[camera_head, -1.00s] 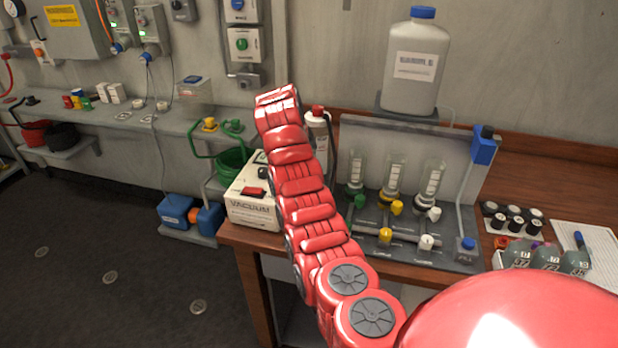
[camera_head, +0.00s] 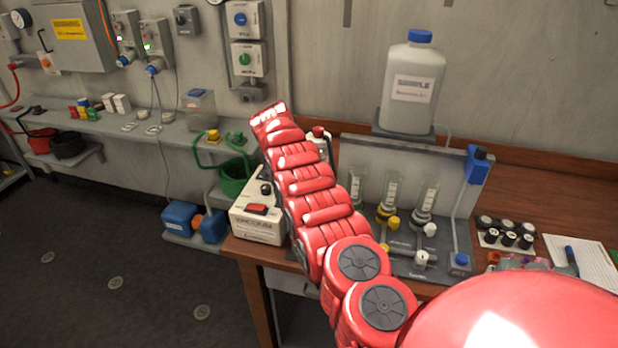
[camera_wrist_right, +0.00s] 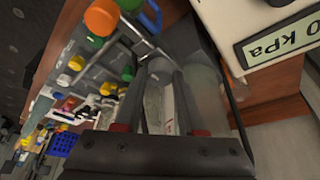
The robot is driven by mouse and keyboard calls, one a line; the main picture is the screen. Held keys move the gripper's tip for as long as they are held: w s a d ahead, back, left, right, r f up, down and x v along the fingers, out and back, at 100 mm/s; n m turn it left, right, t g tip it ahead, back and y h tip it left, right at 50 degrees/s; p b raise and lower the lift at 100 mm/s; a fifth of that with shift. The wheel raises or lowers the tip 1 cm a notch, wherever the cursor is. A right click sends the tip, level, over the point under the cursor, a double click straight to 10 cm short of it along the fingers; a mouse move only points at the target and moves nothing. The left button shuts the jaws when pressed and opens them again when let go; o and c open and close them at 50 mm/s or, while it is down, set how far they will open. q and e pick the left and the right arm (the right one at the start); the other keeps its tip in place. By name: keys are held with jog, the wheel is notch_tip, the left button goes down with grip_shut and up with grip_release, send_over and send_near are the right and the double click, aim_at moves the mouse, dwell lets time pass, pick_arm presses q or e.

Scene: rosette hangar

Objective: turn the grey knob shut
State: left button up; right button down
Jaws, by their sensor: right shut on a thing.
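My right arm comes in from the lower right of the head view and runs up past the left of the bench panel; its gripper is hidden there. In the right wrist view the dark fingers of my right gripper (camera_wrist_right: 166,72) close on a small greyish thing, seemingly the grey knob, mostly hidden between them. A clear tube with a white label lies behind the fingers. On the panel (camera_head: 355,160) I see yellow knobs (camera_head: 392,223) and white knobs (camera_head: 430,229). My left gripper is not in view.
A vacuum box (camera_head: 258,222) with a red switch stands left of the panel. A large blue-capped bottle (camera_head: 412,92) stands above it. Dark-capped vials (camera_head: 507,232) and a paper sheet (camera_head: 588,262) lie to the right. A kPa display (camera_wrist_right: 285,38) is close in the wrist view.

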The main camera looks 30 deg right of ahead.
dwell(0.3)
jog(key=c, duration=0.5)
grip_release()
jog(key=shift+r, duration=0.1)
jog(key=shift+a+r+b, duration=0.2)
jog(key=shift+r+b, duration=0.1)
jog(key=shift+b, duration=0.15)
jog(key=shift+w+a+r+b, duration=0.15)
jog(key=shift+a+r+b, duration=0.15)
jog(key=shift+r+b, duration=0.2)
jog(key=p+v, duration=0.9)
jog(key=v, duration=0.6)
jog(key=shift+r, duration=0.2)
